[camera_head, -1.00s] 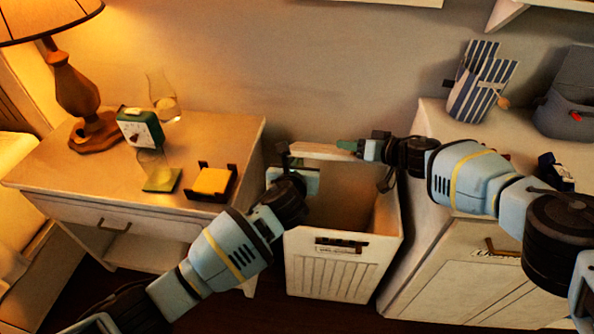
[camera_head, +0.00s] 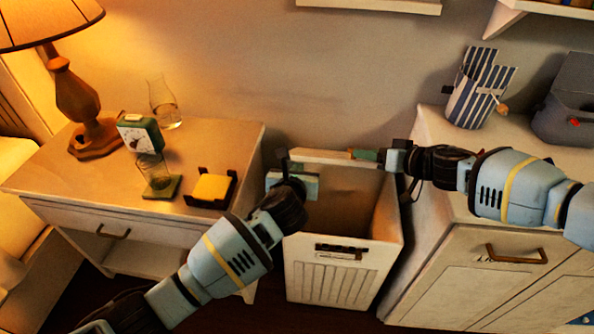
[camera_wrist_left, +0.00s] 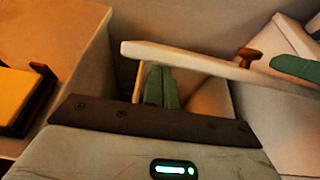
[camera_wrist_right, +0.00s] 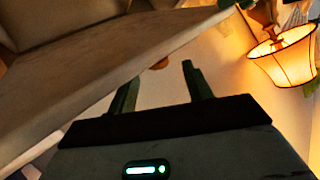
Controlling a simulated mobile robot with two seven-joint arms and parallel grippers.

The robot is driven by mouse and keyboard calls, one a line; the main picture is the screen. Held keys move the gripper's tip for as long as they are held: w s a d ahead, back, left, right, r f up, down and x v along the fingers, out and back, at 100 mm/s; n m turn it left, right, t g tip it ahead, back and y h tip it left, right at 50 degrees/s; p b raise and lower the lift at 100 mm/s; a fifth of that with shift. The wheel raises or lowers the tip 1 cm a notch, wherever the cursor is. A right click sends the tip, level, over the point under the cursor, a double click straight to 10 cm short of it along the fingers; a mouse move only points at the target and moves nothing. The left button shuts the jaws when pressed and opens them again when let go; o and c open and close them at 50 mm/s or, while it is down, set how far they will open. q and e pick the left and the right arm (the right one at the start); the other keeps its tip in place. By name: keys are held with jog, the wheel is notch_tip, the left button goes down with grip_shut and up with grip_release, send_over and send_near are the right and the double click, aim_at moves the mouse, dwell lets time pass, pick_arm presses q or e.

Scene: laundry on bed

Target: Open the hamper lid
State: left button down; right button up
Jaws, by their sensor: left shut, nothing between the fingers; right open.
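The white hamper (camera_head: 340,270) stands on the floor between the nightstand and the dresser, its top uncovered and its inside showing. Its lid (camera_head: 328,157) stands raised at the back; its pale edge crosses the left wrist view (camera_wrist_left: 190,62). A brown knob (camera_wrist_left: 250,55) shows beside the lid. My left gripper (camera_wrist_left: 160,85) is shut and empty, with its green fingers close to the lid at the hamper's left side. My right gripper (camera_head: 365,154) is open at the lid's right end. The right wrist view shows its fingers apart (camera_wrist_right: 160,85) beside the pale lid panel; contact is unclear.
The nightstand (camera_head: 75,185) at left holds a lamp (camera_head: 78,100), a green clock (camera_head: 140,134), glasses and a yellow notepad (camera_head: 212,187). The dresser (camera_head: 450,270) stands close at right, with a striped holder (camera_head: 480,90) and a grey bag (camera_head: 570,115) on top.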

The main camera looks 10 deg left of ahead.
pick_arm(q)
jog(key=shift+w+r, duration=0.2)
jog(key=shift+r, duration=0.3)
pick_arm(e)
jog(key=v, duration=0.6)
jog(key=shift+d+f, duration=0.2)
